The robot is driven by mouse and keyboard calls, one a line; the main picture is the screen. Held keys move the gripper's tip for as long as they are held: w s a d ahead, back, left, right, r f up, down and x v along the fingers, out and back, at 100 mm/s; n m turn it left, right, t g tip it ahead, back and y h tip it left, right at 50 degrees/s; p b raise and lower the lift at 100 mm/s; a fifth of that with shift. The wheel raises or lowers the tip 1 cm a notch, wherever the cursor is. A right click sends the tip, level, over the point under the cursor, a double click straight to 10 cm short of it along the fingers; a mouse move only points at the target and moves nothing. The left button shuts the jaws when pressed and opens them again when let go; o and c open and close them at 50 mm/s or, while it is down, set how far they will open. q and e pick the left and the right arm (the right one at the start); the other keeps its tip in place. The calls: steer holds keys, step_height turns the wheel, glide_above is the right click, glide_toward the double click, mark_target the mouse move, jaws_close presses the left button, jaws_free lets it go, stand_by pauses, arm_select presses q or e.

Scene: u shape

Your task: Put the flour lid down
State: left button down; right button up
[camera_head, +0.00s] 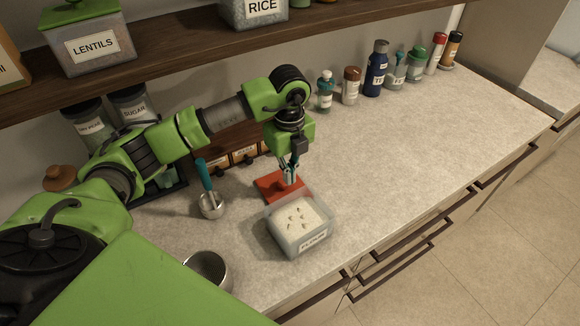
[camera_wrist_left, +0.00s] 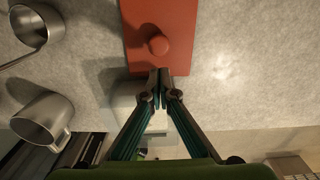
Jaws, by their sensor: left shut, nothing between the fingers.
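The red flour lid (camera_head: 267,188) lies flat on the counter just behind the open flour container (camera_head: 299,248). In the left wrist view the lid (camera_wrist_left: 138,38) shows its round knob facing up. My left gripper (camera_head: 289,180) points down over the lid in the head view. In the left wrist view its fingertips (camera_wrist_left: 160,78) are together with nothing between them, at the lid's edge and apart from the knob. The container is full of white flour with several small marks on top. My right gripper is not in view.
A metal scoop with a teal handle (camera_head: 206,185) stands left of the lid, and a metal bowl (camera_head: 208,268) is nearer the front edge. Several bottles (camera_head: 376,68) line the back right. A shelf (camera_head: 190,52) hangs above. The counter's right part (camera_head: 420,135) is clear.

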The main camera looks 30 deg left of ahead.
mark_target(288, 187)
arm_select(q)
step_height(288, 187, down, 5)
steer(key=shift+s+a+r+p, duration=0.1)
steer(key=shift+s+p, duration=0.05)
steer(key=shift+p, duration=0.55)
steer(key=shift+f, duration=0.45)
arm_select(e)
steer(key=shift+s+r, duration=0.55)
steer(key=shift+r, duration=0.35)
arm_select(q)
steer(key=w+a+b, duration=0.1)
steer(key=a, duration=0.1)
steer(key=w+a+b, duration=0.2)
steer(key=a, duration=0.1)
steer(key=shift+a+f, duration=0.2)
steer(key=shift+a, duration=0.1)
steer(key=shift+w+a+r+b, duration=0.1)
steer(key=shift+w+a+b, duration=0.15)
steer(key=shift+a+b, duration=0.1)
steer(key=shift+r, duration=0.1)
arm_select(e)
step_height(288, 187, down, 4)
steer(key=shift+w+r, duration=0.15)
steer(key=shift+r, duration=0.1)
